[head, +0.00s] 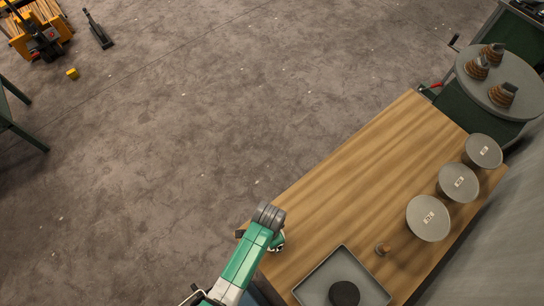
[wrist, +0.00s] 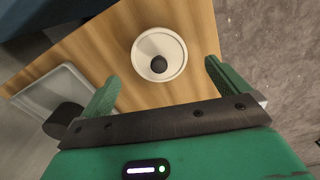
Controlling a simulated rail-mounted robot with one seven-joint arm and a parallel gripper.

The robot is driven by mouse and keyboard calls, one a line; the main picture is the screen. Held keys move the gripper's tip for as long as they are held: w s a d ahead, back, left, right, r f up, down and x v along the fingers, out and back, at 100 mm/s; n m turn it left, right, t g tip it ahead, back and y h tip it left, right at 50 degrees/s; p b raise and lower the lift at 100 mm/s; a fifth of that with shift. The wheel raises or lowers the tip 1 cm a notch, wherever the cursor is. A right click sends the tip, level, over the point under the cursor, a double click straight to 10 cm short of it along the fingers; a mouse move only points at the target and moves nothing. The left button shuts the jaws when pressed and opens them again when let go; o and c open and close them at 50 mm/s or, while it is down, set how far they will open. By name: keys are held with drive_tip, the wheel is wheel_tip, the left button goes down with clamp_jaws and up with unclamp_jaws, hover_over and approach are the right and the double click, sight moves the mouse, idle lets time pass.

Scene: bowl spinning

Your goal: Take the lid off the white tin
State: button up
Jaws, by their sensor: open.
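The white tin (wrist: 139,68) is round and stands on the wooden table near its edge. Its pale lid (wrist: 174,41) has a dark round knob (wrist: 159,64) in the middle, seen from above in the wrist view. The lid appears to sit on the tin. My gripper (wrist: 161,73) is open, with one green finger on each side of the tin in the picture and nothing between them touching the knob that I can see. In the head view my arm hides most of the tin, with only a bit of white showing beside my gripper (head: 277,238).
A grey tray (head: 316,277) holding a black round thing (head: 344,293) is on the table (head: 350,170). Three grey labelled discs (head: 428,218) line the right side. A round stand (head: 475,75) carries brown-and-grey pieces. The table's middle is clear.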

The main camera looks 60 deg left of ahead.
drive_tip(key=f, duration=0.5)
drive_tip(key=shift+w+d+f, duration=0.15)
drive_tip(key=shift+w+f, duration=0.2)
drive_tip(key=shift+w, duration=0.05)
drive_tip(key=c, duration=0.8)
